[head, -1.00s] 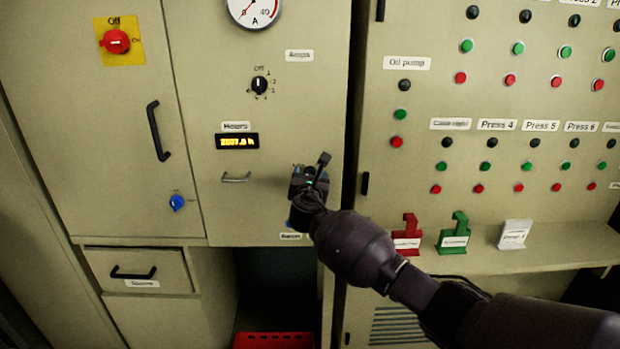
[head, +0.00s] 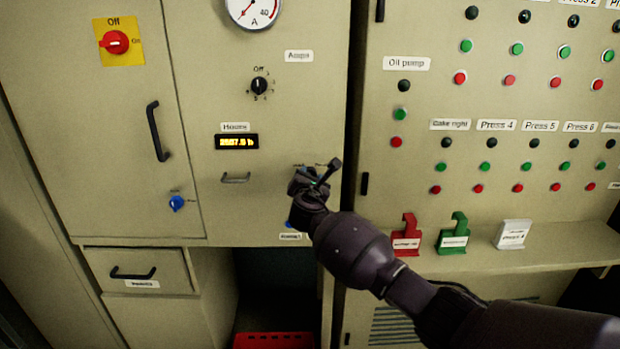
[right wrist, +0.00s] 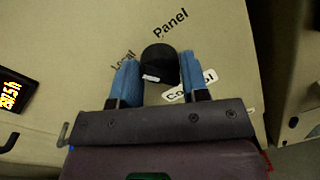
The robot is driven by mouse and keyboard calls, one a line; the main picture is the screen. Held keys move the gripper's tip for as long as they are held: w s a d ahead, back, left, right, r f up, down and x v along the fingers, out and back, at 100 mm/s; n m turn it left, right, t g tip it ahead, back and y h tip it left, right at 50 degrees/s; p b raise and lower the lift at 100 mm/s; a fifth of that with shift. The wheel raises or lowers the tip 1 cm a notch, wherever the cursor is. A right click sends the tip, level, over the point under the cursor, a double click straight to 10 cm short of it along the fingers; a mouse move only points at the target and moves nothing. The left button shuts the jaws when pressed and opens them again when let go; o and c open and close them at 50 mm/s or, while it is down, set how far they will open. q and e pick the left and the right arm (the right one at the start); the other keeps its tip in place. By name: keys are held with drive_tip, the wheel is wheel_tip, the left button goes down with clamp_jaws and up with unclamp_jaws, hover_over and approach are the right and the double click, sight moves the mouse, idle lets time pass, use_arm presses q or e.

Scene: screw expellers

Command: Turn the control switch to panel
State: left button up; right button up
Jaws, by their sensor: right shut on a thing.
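The control switch (right wrist: 160,64) is a black knob on the beige cabinet face, seen in the right wrist view between two blue fingertips. The words "Local" and "Panel" are printed beyond it, "Local" to the left and "Panel" above right. A white label, partly hidden, lies just below right of the knob. My right gripper (right wrist: 160,76) is shut on the knob. In the head view my right gripper (head: 315,180) is at the lower right of the middle cabinet and hides the knob. My left gripper is out of view.
A small metal handle (head: 235,178) and the hours display (head: 237,142) are left of my gripper. The button panel (head: 480,110) stands to the right, above a ledge with red (head: 407,236), green (head: 454,236) and white (head: 513,235) holders. A red crate (head: 273,340) sits below.

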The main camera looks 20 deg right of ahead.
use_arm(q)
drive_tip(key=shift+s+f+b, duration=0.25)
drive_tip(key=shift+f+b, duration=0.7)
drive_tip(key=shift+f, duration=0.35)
use_arm(e)
drive_tip(key=shift+d+m+y, duration=0.1)
drive_tip(key=shift+m+y, duration=0.2)
drive_tip(key=shift+m, duration=3.15)
drive_tip(key=shift+d+m+y, duration=0.1)
drive_tip(key=shift+m+y, duration=0.2)
drive_tip(key=shift+m, duration=3.15)
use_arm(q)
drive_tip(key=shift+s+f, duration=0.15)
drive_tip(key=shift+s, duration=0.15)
use_arm(e)
drive_tip(key=o, duration=0.9)
drive_tip(key=shift+f, duration=0.1)
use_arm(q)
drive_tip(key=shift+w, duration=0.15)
use_arm(e)
drive_tip(key=shift+s, duration=0.15)
